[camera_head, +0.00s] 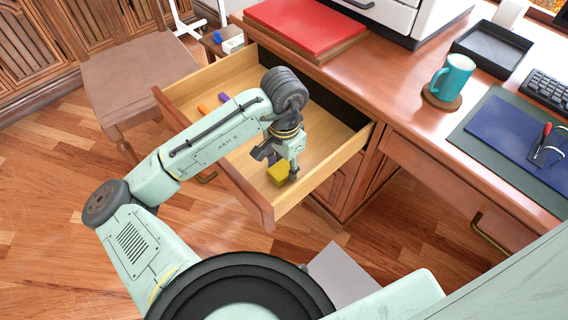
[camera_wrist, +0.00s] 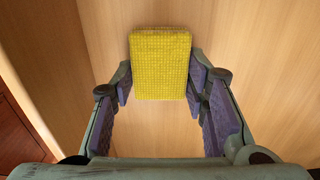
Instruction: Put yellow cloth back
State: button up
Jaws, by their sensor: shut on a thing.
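The yellow cloth (camera_head: 279,173) is a small folded block inside the open wooden drawer (camera_head: 238,183), near its front right corner. My gripper (camera_head: 279,165) reaches down into the drawer at the cloth. In the wrist view the yellow cloth (camera_wrist: 160,62) lies between the purple pads of my gripper (camera_wrist: 160,90), over the pale drawer bottom. The gripper is shut on the cloth. I cannot tell whether the cloth touches the drawer bottom.
An orange item (camera_head: 204,110) and a purple item (camera_head: 224,97) lie farther back in the drawer. On the desk are a red book (camera_head: 306,27), a teal mug (camera_head: 453,76), a black tray (camera_head: 492,47) and a blue folder (camera_head: 512,130). A chair (camera_head: 135,80) stands left of the drawer.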

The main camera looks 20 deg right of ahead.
jog(key=o, duration=1.1)
